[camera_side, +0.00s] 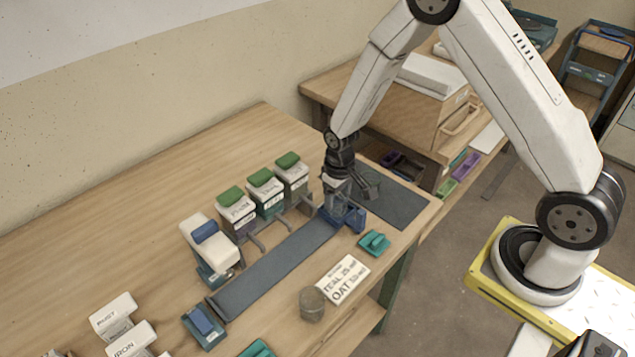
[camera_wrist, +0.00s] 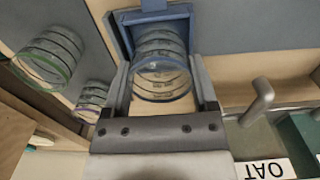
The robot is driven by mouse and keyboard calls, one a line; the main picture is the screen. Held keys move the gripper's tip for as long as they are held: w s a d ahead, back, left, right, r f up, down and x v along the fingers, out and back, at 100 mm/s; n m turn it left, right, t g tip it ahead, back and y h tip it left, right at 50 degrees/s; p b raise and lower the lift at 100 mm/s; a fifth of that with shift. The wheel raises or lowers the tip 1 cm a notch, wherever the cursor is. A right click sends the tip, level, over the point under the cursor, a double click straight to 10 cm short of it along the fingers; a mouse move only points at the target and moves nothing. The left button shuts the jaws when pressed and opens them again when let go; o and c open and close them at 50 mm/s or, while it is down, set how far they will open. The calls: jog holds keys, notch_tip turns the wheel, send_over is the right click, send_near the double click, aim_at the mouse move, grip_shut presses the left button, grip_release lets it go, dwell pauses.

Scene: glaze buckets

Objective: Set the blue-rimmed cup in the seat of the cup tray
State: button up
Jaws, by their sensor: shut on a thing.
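The blue-rimmed cup (camera_wrist: 162,80) is clear glass with measuring marks. It sits between the two fingers of my gripper (camera_wrist: 161,92), which is shut on it. In the wrist view the cup's far end overlaps the blue frame of the cup tray (camera_wrist: 122,36); I cannot tell whether it rests in the seat or hangs just above. In the side view my gripper (camera_side: 343,203) points down over the blue cup tray (camera_side: 356,222) at the far end of a long grey strip. The gripper largely hides the cup there.
A green-rimmed cup (camera_wrist: 48,62) and a purple-rimmed cup (camera_wrist: 94,100) stand on the dark mat (camera_side: 405,205) beside the tray. Labelled buckets with green lids (camera_side: 264,178) and handles line the strip's other side.

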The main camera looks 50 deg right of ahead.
jog(key=shift+f, duration=0.3)
dwell(0.5)
jog(key=o, duration=0.8)
jog(key=shift+r, duration=0.1)
notch_tip(320, 180, up, 7)
jog(key=shift+f, duration=0.1)
dwell(0.4)
jog(key=s+r+t, duration=0.1)
jog(key=s+r, duration=0.2)
jog(key=s, duration=0.1)
jog(key=s+a+r, duration=0.1)
jog(key=s+r, duration=0.2)
jog(key=s, duration=0.1)
jog(key=s+r+t, duration=0.1)
jog(key=s+r, duration=0.2)
jog(key=s, duration=0.2)
jog(key=shift+a+r+t, duration=0.25)
jog(key=shift+t, duration=0.05)
